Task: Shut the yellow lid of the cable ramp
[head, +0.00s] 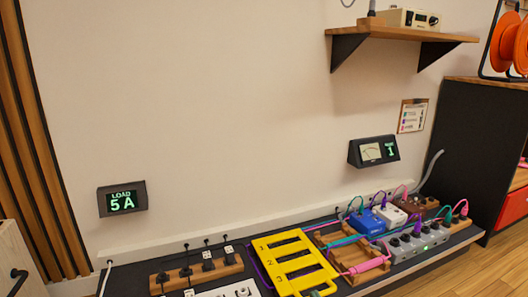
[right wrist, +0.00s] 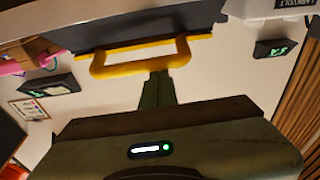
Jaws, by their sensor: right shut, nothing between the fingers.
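The yellow lid (head: 284,243), with long slots and the numbers 1 to 3, is swung open to the left of the wooden cable ramp (head: 333,233). Pink and teal cables run through the ramp's channels. My right gripper (head: 317,292) shows only as a small dark tip at the lid's near edge, at the bottom of the head view. In the right wrist view its shut, empty fingers (right wrist: 157,88) point at a yellow bar (right wrist: 125,70), which looks like part of the lid. I cannot tell whether they touch. My left gripper is not in view.
Right of the ramp are a blue pedal (head: 366,222), a white pedal (head: 391,216) and a grey socket strip (head: 418,242) with plugs. A wooden block with black plugs (head: 197,272) lies left of the lid.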

